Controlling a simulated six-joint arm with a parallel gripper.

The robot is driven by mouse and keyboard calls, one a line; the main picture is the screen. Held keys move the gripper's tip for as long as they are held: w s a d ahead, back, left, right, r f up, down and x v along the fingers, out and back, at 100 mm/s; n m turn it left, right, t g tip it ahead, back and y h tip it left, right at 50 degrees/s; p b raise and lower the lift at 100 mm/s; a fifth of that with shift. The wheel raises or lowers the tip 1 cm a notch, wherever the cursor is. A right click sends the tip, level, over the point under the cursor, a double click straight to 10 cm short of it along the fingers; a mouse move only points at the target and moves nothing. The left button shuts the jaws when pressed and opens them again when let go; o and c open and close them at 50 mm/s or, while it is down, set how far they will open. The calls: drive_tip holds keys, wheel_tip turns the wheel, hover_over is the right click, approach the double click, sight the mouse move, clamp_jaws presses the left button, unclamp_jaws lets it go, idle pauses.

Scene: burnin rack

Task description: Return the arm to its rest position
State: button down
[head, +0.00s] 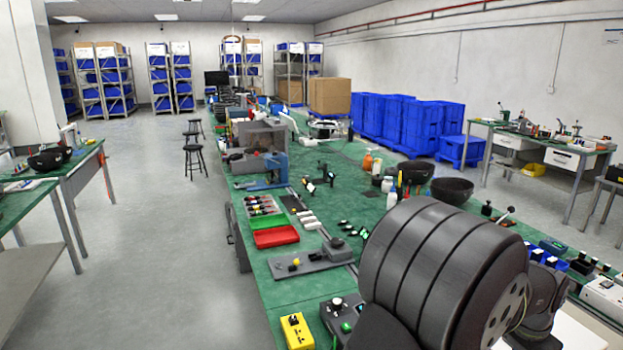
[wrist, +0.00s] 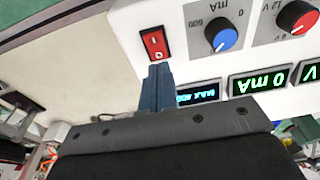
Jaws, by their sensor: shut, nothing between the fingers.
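My gripper (wrist: 158,70) shows in the wrist view as narrow blue-grey fingers closed together, with nothing between them. Its tips are just below a red rocker switch (wrist: 154,43) on a white instrument panel (wrist: 184,42). I cannot tell whether the tips touch the panel. The panel, seen upside down, carries a blue knob (wrist: 221,34), a red knob (wrist: 297,16) and lit displays (wrist: 260,81). In the head view my dark grey arm fills the lower right, and the gripper is hidden.
In the head view a long green bench (head: 262,197) holds a red tray (head: 275,237), a yellow box (head: 297,331), black bowls (head: 452,190) and small tools. A white box (head: 606,297) stands at the right edge. Open floor (head: 160,240) lies left of the bench.

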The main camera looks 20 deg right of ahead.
wheel_tip(320, 180, down, 2)
drive_tip(key=shift+f, duration=0.1)
idle(0.4)
drive_tip(key=a+r, duration=0.3)
drive_tip(key=r, duration=1.3)
wheel_tip(320, 180, down, 7)
drive_tip(key=shift+d, duration=0.3)
drive_tip(key=shift+f, duration=0.1)
idle(0.4)
